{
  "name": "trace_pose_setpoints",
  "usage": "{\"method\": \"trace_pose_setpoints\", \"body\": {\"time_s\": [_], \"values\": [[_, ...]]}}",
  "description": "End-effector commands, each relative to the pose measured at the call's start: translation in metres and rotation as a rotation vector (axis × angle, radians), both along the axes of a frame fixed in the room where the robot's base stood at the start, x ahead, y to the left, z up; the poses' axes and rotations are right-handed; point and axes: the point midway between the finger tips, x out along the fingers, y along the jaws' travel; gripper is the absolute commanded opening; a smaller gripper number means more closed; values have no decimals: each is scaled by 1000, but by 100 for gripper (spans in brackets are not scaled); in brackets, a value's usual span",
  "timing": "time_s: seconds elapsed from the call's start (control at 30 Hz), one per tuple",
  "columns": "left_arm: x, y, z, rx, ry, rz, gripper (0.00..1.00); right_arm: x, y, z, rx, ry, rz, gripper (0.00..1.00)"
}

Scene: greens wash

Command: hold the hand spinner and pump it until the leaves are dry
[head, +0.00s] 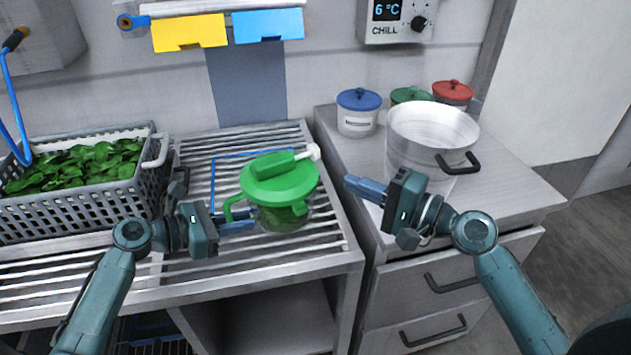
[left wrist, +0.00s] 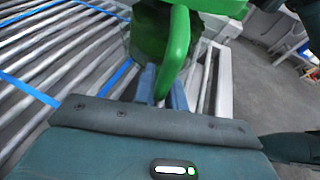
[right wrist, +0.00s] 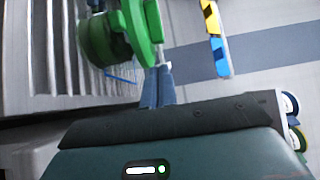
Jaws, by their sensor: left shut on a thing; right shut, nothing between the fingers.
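The hand spinner (head: 282,187) stands on the slatted rack, with a green lid, a green pump lever ending in a white tip, and a clear bowl with green leaves inside. My left gripper (head: 250,226) is shut on the spinner's green side handle, which also shows between the fingers in the left wrist view (left wrist: 178,55). My right gripper (head: 350,182) is shut and empty, to the right of the spinner and apart from the lever tip in the head view. In the right wrist view the spinner (right wrist: 135,25) lies beyond the closed fingers (right wrist: 160,75). How dry the leaves are cannot be told.
A grey basket (head: 100,207) of leaves stands at the left. A large white pot (head: 425,135) with black handles stands on the right counter (head: 510,190), before lidded blue, green and red jars (head: 358,115). A blue outline (head: 213,180) marks the rack around the spinner.

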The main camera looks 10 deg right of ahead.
Motion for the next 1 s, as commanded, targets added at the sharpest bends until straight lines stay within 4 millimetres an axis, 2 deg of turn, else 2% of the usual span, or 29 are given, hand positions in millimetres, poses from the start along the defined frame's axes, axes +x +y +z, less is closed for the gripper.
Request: {"method": "trace_pose_setpoints", "body": {"time_s": [0.2, 0.37, 0.7, 0.87, 1.0], "values": [[0, 2, -3, 6, 2, 2, 0, 16, -29, -1, 1, 2, -157, 0], [0, 2, -3, 7, 2, 2, 0, 20, -37, -1, 1, 3, -201, 0], [0, 2, -3, 7, 4, 2, 0, 24, -34, -1, 3, 3, -199, 0], [0, 2, -4, 7, 4, 2, 0, 44, -22, 0, 3, 2, -197, 0], [0, 2, -4, 7, 4, 2, 0, 67, -8, 0, 4, 2, -196, 0]]}}
